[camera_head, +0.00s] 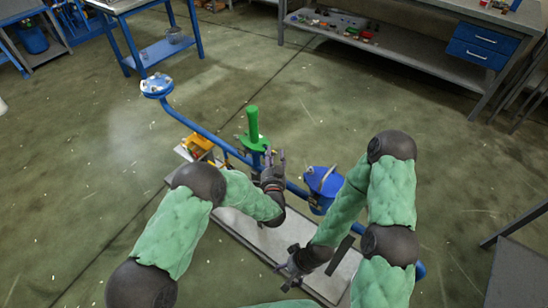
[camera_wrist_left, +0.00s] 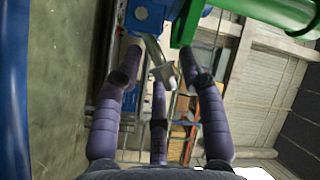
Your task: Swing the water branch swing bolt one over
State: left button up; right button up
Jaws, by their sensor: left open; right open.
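A metallic swing bolt (camera_wrist_left: 158,62) hangs from a blue block (camera_wrist_left: 148,14) at the top of the left wrist view, beside a green part (camera_wrist_left: 187,24). My left gripper (camera_wrist_left: 160,70) is open, its purple fingers spread around the bolt; I cannot tell whether any touches it. In the head view my left gripper (camera_head: 274,166) is just right of the green upright cylinder (camera_head: 253,124) on the blue pipe (camera_head: 204,133). The bolt is too small to make out there. My right gripper (camera_head: 290,262) is open and empty, low over the grey base plate (camera_head: 252,236).
A blue vessel (camera_head: 322,184) stands on the pipe line right of my left gripper. A flanged pipe end (camera_head: 157,86) rises at the left. Workbenches (camera_head: 400,50) stand behind; the floor between is clear.

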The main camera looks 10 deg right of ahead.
pick_arm(q)
grip_shut()
jog(key=shift+a+r+n+g+p, duration=0.1)
jog(key=shift+r+n+g+p, duration=0.35)
jog(key=shift+p, duration=0.4)
jog(key=shift+f, duration=0.25)
grip_release()
jog(key=shift+w, duration=0.1)
jog(key=s+a+r, duration=0.1)
jog(key=s+a, duration=0.1)
jog(key=s, duration=1)
